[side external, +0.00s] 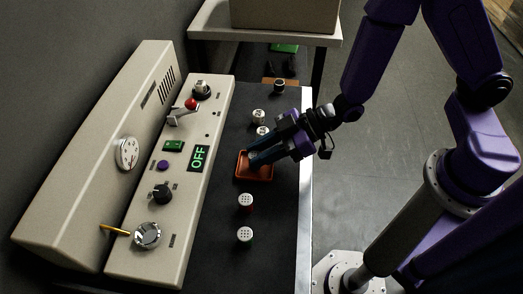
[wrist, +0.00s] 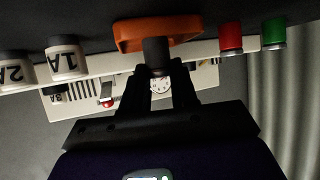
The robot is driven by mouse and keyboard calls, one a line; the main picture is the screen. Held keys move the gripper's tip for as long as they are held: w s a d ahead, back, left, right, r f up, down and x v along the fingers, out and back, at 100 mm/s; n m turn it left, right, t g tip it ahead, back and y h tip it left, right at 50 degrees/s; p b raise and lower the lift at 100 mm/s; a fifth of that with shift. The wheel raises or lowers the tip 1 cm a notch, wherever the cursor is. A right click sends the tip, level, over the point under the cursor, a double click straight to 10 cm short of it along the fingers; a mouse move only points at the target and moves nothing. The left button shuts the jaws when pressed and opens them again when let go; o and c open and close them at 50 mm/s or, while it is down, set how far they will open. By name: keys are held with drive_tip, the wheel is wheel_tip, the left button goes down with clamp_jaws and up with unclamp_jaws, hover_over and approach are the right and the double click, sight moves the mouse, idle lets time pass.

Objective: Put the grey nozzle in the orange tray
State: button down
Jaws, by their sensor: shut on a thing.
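The orange tray (side external: 266,179) lies on the black bench mat in the side view; the wrist view, which is upside down, shows it (wrist: 190,35) just beyond my fingertips. My gripper (side external: 252,161) is at the tray, its fingers reaching over it from the right. In the wrist view my gripper (wrist: 160,80) is shut on a dark grey cylinder, the grey nozzle (wrist: 156,52). The nozzle's far end overlaps the tray in that view; I cannot tell whether it touches the tray. In the side view the fingers hide the nozzle.
White-topped containers with red (side external: 245,202) and green (side external: 245,235) lower parts stand in front of the tray. Containers marked 1A (wrist: 66,58) and 2A (wrist: 14,70) stand behind it. A dark cylinder (side external: 279,86) is farther back. The control panel (side external: 199,158) reading OFF is at left.

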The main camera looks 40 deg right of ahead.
drive_tip(key=shift+f, duration=0.25)
drive_tip(key=c, duration=0.9)
unclamp_jaws()
drive_tip(key=shift+r, duration=0.2)
drive_tip(key=v, duration=0.7)
drive_tip(key=shift+s+d, duration=0.1)
drive_tip(key=shift+d, duration=0.15)
drive_tip(key=shift+r, duration=0.1)
